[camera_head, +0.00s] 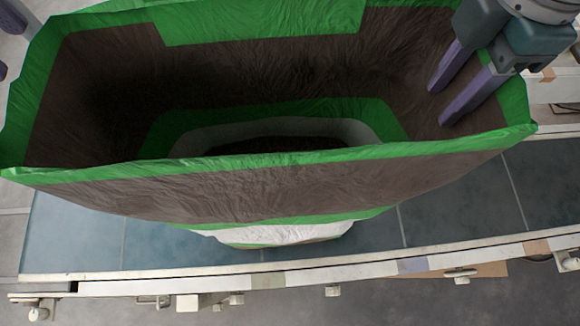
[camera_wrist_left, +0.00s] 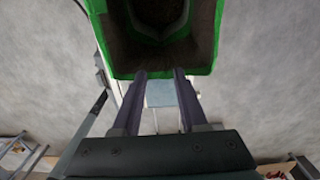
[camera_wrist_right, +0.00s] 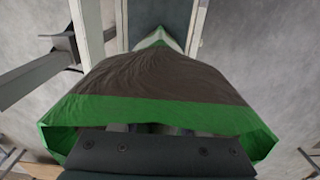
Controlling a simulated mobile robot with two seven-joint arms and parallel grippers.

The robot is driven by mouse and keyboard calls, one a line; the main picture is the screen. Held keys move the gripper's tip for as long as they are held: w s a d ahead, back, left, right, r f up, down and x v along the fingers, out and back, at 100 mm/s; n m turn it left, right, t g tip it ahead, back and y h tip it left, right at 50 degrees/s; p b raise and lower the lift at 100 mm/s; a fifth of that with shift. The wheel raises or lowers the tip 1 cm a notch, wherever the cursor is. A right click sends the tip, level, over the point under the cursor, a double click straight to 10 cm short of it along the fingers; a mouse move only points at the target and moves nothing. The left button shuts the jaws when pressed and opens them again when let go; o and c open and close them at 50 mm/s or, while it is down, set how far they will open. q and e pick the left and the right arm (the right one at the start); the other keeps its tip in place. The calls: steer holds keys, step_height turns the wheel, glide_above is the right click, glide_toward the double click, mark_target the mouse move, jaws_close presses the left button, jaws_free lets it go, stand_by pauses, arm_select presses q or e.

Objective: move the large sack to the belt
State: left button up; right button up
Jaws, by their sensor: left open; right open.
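The large sack (camera_head: 270,190) is brown with green rim bands and a white lower part, and its mouth gapes open. In the head view it is over the blue-grey belt (camera_head: 450,215); I cannot tell whether its base touches it. My right gripper (camera_head: 439,103) is open at the sack's right end, its purple fingers reaching over the mouth. In the right wrist view the sack (camera_wrist_right: 155,80) hides most of these fingers. My left gripper (camera_wrist_left: 160,74) is open, its fingertips at the green rim of the sack's other end. Only bits of it show at the head view's left edge.
A pale rail (camera_head: 330,270) with small brackets runs along the belt's near side. Grey floor (camera_head: 400,305) lies in front of it. The belt's surface is clear to the right of the sack.

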arm_select(q)
steer(key=shift+r, duration=0.3)
arm_select(e)
steer(key=shift+r, duration=0.15)
step_height(320, 180, up, 12)
steer(key=shift+f, duration=0.15)
